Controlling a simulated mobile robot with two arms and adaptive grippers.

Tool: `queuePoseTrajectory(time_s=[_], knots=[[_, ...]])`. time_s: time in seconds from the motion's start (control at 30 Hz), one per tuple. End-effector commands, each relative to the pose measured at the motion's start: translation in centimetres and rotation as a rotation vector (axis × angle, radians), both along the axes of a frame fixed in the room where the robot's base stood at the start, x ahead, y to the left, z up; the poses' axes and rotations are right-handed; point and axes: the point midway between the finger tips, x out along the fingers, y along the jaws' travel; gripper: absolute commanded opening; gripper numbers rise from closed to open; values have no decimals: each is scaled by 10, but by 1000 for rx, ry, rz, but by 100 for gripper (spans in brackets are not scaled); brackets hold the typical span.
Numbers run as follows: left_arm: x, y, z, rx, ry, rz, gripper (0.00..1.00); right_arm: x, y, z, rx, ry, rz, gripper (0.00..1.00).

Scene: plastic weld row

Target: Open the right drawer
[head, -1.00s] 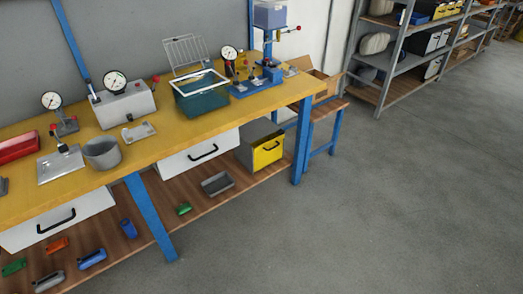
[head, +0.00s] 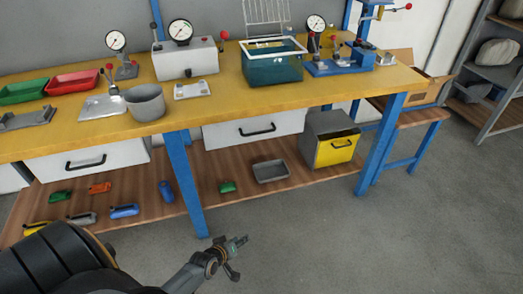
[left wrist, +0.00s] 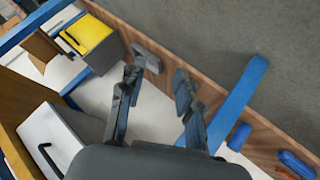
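The right drawer (head: 225,136) is a white drawer with a black bar handle (head: 257,131) under the yellow workbench top; it looks closed. In the left wrist view, the white drawer front (left wrist: 55,120) and its black handle (left wrist: 47,158) are at the lower left, partly hidden by my gripper body. My left gripper (head: 240,241) is in front of the bench, lower than the drawer and apart from it. In the left wrist view its two fingers (left wrist: 158,82) are spread with nothing held between them. My right gripper is in neither view.
A left white drawer (head: 120,157) hangs under the bench. A blue leg (head: 184,180) stands between the drawers. A grey box with a yellow front (head: 335,148), a grey tray (head: 270,171) and several small coloured items lie on the lower wooden shelf. The floor (head: 330,240) in front is clear.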

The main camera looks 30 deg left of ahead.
Motion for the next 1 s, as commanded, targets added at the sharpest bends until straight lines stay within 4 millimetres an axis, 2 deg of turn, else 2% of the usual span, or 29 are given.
queuePoseTrajectory(time_s=[0.03,0.1,0.17,0.2,0.3,0.4,0.5,0.6,0.77,1.0], knots=[[31,14,8,-56,-105,54,34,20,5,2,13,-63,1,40],[65,30,44,-152,-242,124,34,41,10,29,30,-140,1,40],[88,41,78,-238,-357,169,34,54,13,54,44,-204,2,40],[99,48,101,-296,-431,190,34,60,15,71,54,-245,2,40],[118,58,156,-433,-591,220,34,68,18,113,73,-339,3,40],[125,64,202,-545,-710,222,34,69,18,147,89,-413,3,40],[126,65,234,-623,-785,214,34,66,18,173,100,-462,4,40],[125,66,252,-667,-823,208,34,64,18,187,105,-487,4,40],[135,67,262,-684,-840,206,34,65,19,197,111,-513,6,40],[177,69,268,-684,-840,207,34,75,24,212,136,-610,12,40]])
